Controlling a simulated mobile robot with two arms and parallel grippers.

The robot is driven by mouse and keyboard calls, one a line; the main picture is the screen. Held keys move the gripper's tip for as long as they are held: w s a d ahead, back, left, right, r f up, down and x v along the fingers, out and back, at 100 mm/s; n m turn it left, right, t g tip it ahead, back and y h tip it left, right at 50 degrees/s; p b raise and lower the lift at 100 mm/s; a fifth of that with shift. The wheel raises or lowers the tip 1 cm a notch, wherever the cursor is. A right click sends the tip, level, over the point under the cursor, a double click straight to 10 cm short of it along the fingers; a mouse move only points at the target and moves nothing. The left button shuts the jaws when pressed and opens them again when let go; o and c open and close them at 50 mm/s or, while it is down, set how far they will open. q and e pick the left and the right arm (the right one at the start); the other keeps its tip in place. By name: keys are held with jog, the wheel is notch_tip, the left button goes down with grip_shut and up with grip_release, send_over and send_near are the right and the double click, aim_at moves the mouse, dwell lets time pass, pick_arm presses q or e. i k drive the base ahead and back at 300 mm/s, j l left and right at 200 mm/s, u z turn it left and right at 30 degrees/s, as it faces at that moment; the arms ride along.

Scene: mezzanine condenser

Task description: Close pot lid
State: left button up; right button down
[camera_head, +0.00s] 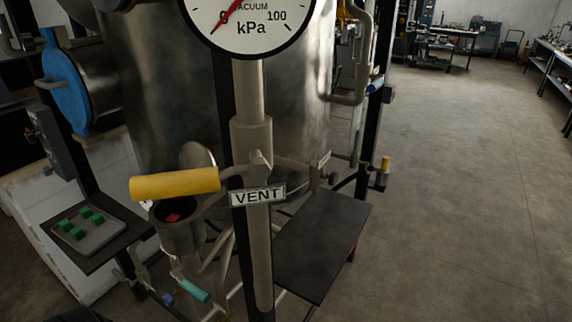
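A small metal pot (183,241) sits low in front of the large steel vessel, below a yellow handle. Its top is open, and a red piece (173,217) shows inside the dark opening. A round grey disc that looks like its lid (197,153) stands raised behind the yellow handle, which hides its lower part. The hinge between disc and pot cannot be made out. Neither of my grippers is in view.
The yellow handle (175,184) sticks out left above the pot, beside the VENT pipe (257,240). A tray (93,237) with green blocks (72,229) is at left. A dark shelf (322,245) is at right. Open floor (460,200) lies further right.

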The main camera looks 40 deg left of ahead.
aim_at(194, 155)
jog(key=i+l+z, duration=0.55)
jog(key=i, duration=0.45)
jog(key=i+u, duration=0.6)
jog(key=u, duration=0.2)
jog(key=i+l+u, duration=0.2)
jog(key=u, duration=0.15)
jog(key=i+u, duration=0.2)
jog(key=u, duration=0.25)
jog(key=i+l+u, duration=0.1)
jog(key=u, duration=0.4)
jog(key=i+l+u, duration=0.2)
jog(key=u, duration=0.25)
jog(key=i+l+u, duration=0.15)
jog(key=u, duration=0.35)
jog(key=l+u, duration=0.3)
jog(key=u, duration=0.15)
jog(key=i+l+u, duration=0.1)
jog(key=l+u, duration=0.2)
jog(key=u, duration=0.15)
jog(key=i+l+u, duration=0.1)
jog(key=l+u, duration=0.45)
jog(key=u, duration=0.2)
